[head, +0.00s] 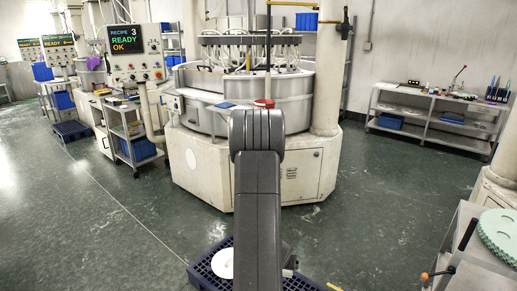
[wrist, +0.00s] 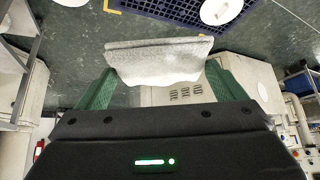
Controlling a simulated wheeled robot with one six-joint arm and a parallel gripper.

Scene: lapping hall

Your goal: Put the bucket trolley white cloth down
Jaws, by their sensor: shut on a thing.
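A white cloth (wrist: 158,62) is held between the green fingers of my gripper (wrist: 160,76) in the wrist view. It is folded or bunched, with a greyer strip along its top edge in the picture. The fingers close on it from the left and right, and it hangs clear of the floor. In the head view my own arm stands in the middle and hides the gripper and the cloth. A grey trolley (head: 114,113) with a blue container (head: 143,150) stands at the left of the big machine; I cannot tell whether it is the bucket trolley.
The large round lapping machine (head: 205,165) fills the middle. A blue pallet (head: 205,280) with a white round piece (head: 222,262) lies on the floor in front; it also shows in the wrist view (wrist: 165,10). A grey bench (head: 430,118) stands at the right wall. The left floor is open.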

